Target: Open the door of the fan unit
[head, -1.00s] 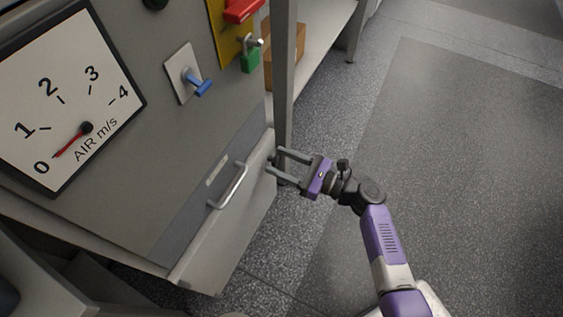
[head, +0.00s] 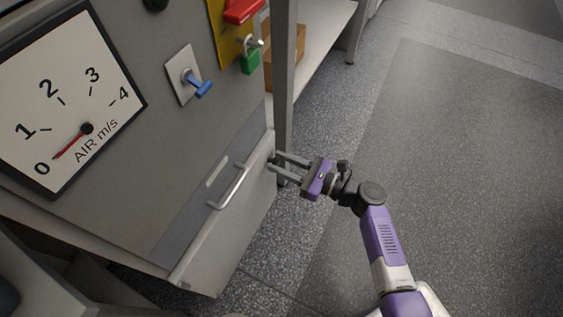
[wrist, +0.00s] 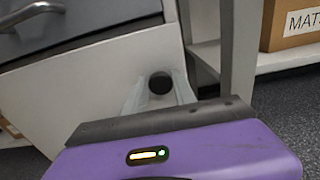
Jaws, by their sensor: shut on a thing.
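The fan unit (head: 150,130) is a grey cabinet with an air-speed gauge (head: 85,95) whose red needle points near 0. Below its dark band is a pale front panel (head: 215,250), with a silver bar handle (head: 229,188) above it. A round black knob (wrist: 160,83) sits on the pale panel near its right edge. My gripper (head: 273,162) comes in from the right and is shut on this knob, one finger on each side. The handle (wrist: 36,12) is clear of my gripper. I cannot tell which panel is the door.
A grey upright post (head: 284,90) stands just behind my fingers. A shelf with a cardboard box (head: 285,55) lies beyond it. A blue switch (head: 197,82) and a green padlock (head: 250,60) are on the cabinet above. The floor (head: 460,170) to the right is open.

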